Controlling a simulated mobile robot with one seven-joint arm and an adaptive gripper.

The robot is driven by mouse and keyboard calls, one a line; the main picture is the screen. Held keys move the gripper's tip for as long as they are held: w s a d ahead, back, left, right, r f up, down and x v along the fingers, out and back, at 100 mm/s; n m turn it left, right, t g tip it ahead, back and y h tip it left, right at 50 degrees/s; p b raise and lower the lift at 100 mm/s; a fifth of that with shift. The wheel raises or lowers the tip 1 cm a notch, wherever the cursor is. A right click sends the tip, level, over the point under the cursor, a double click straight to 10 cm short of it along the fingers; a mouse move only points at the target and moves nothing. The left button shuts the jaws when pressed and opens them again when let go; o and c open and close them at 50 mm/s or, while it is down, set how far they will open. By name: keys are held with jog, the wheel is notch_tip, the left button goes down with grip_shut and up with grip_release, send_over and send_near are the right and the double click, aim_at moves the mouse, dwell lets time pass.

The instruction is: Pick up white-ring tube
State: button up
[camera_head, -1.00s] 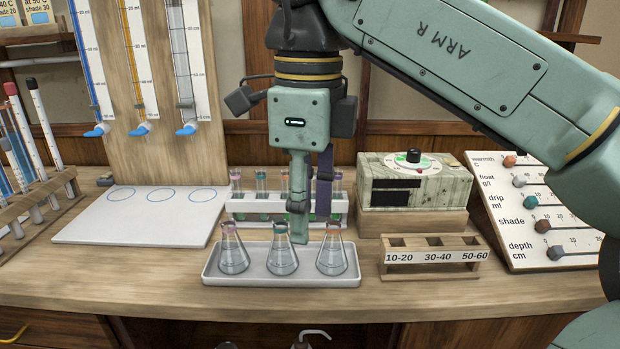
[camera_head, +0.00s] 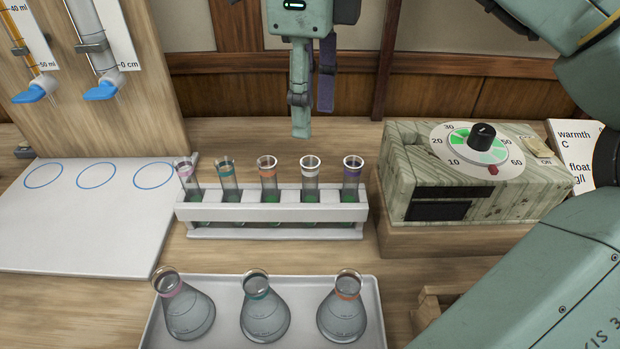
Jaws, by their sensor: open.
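The white-ring tube (camera_head: 310,184) stands upright in the white rack (camera_head: 270,213), second from the right. Its clear glass top and white band stick up above the rack, and its lower part shows green behind the rack's front. Beside it stand an orange-ring tube (camera_head: 268,184) on the left and a purple-ring tube (camera_head: 351,184) on the right. My gripper (camera_head: 301,128) points down, open and empty. In the picture its tips are just above the white-ring tube's mouth, apart from it; the exact depth is hard to tell.
Teal-ring (camera_head: 228,184) and pink-ring (camera_head: 188,182) tubes fill the rack's left end. A tray (camera_head: 225,292) with three flasks lies in front. A dial box (camera_head: 465,180) stands close on the right. A white board (camera_head: 85,225) with blue circles lies left.

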aim_at(309, 161)
jog(key=f, duration=0.9)
jog(key=shift+s+f, duration=0.2)
jog(key=shift+f, duration=0.05)
jog(key=shift+c, duration=0.5)
grip_shut()
